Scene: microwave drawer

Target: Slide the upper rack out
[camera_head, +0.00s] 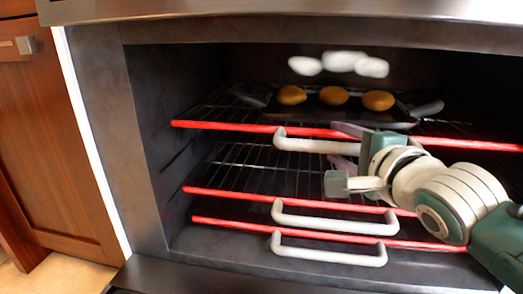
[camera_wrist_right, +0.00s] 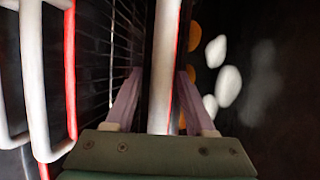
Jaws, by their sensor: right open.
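The upper rack (camera_head: 225,126) is a wire shelf with a red front bar and a white handle (camera_head: 305,145), inside the open oven. My right gripper (camera_head: 344,147) reaches in from the right at the right part of this handle. In the right wrist view its two pale purple fingers (camera_wrist_right: 158,78) stand open on either side of the white handle (camera_wrist_right: 163,50), with a red edge beside it. Gaps show between fingers and handle, so it is not gripped. My arm hides part of the rack's right side. My left gripper is not in view.
A dark tray (camera_head: 318,110) with several round yellow-brown items sits on the upper rack. The middle rack handle (camera_head: 330,222) and lower rack handle (camera_head: 325,254) lie below. The oven side wall (camera_head: 150,150) is at left, a wooden cabinet (camera_head: 45,150) beyond.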

